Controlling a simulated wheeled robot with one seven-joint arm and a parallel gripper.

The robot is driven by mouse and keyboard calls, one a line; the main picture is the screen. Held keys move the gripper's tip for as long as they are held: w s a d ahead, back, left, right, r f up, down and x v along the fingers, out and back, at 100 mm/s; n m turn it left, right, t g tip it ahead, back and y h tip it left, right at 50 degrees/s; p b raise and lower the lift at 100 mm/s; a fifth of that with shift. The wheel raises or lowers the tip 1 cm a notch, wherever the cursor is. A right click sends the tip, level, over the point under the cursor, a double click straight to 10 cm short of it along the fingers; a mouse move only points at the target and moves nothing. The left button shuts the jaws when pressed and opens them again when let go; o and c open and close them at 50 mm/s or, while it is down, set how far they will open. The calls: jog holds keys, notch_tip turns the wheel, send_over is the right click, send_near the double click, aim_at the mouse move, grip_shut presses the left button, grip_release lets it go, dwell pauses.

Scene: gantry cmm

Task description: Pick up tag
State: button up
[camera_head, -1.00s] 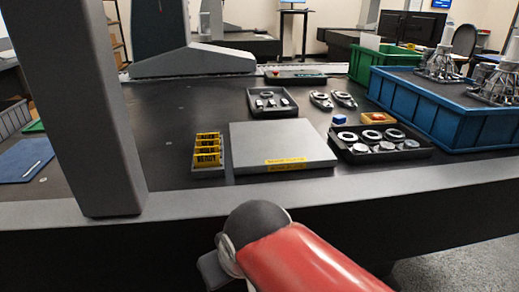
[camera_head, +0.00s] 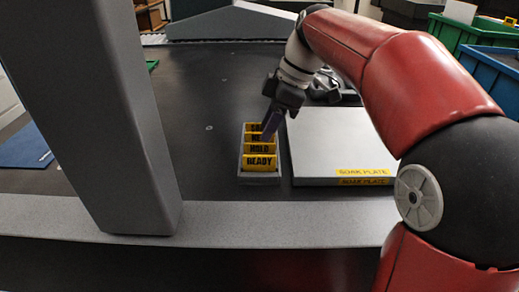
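Several yellow tags with black lettering stand in a row in a small grey holder (camera_head: 260,179) on the dark table. The front tag reads READY (camera_head: 259,162), and the one behind it reads HOLD (camera_head: 259,149). The tags farther back are partly covered. My gripper (camera_head: 268,131) points down at the back right part of the row, at or just above the rear tags. I cannot tell whether it touches a tag or whether its fingers are open or shut.
A grey soak plate (camera_head: 335,150) lies right of the holder. A grey upright column (camera_head: 105,120) stands at the left, with a blue mat (camera_head: 30,145) beyond it. Blue (camera_head: 490,75) and green (camera_head: 470,35) bins are at the far right. Table left of the holder is clear.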

aim_at(260, 146)
jog(key=x, duration=0.6)
jog(key=shift+f, duration=0.15)
jog(key=shift+s+d, duration=0.1)
grip_shut()
